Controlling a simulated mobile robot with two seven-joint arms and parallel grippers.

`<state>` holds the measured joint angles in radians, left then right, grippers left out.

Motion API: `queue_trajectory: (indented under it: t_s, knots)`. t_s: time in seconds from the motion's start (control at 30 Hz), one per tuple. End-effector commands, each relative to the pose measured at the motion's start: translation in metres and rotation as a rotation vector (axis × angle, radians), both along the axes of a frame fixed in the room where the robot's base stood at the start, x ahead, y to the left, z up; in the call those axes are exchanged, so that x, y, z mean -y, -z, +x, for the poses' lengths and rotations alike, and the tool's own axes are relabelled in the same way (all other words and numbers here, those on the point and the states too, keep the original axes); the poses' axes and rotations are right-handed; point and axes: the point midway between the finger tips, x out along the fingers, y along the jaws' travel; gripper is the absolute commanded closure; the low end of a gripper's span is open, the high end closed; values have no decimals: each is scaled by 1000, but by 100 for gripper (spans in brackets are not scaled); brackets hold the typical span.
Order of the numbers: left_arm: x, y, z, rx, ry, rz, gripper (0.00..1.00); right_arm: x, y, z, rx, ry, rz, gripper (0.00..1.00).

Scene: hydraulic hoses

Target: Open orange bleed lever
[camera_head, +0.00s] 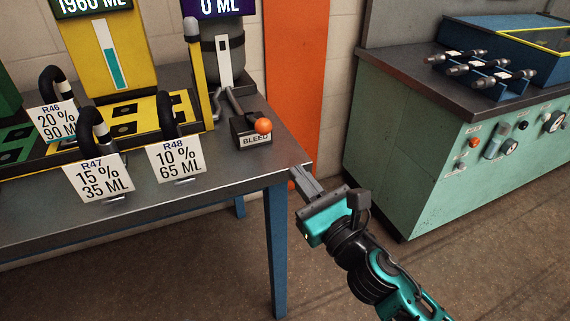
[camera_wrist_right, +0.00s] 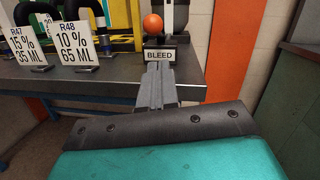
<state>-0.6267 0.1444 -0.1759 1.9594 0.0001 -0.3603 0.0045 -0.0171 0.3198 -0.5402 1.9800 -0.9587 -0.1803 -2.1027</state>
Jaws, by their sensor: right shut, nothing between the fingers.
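The bleed lever's round orange knob (camera_head: 263,126) sits on a dark block labelled BLEED (camera_head: 250,136) near the right end of the steel bench. The knob also shows in the right wrist view (camera_wrist_right: 153,23), above the BLEED label (camera_wrist_right: 160,55). My right gripper (camera_head: 301,176) is shut and empty, just off the bench's front right corner, apart from the knob and to its lower right. In the right wrist view its closed fingers (camera_wrist_right: 158,82) point toward the BLEED block. My left gripper is not in view.
Cards R46, R47 (camera_head: 98,178) and R48 (camera_head: 176,160) stand with black hoses on the bench (camera_head: 230,170). A grey cylinder (camera_head: 223,55) stands behind the lever. A green cabinet (camera_head: 400,150) is at right, with open floor between.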

Motion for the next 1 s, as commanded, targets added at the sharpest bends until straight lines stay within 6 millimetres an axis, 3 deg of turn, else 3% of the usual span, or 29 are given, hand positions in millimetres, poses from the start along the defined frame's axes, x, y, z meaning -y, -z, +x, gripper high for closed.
queue_trajectory:
  t_s: [0.1,0.27,0.53,0.63,0.77,1.0]
  knots:
    - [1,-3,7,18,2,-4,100,9,5,-20,-2,-1,0,100]
    - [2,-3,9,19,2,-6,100,17,6,-35,-2,0,1,100]
    - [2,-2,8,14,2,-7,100,21,6,-42,-10,0,14,100]
    - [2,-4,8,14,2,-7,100,25,13,-41,-84,4,113,100]
    - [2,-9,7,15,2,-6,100,38,36,-43,-302,26,430,100]
    - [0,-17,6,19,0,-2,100,71,100,-62,-771,168,1291,100]
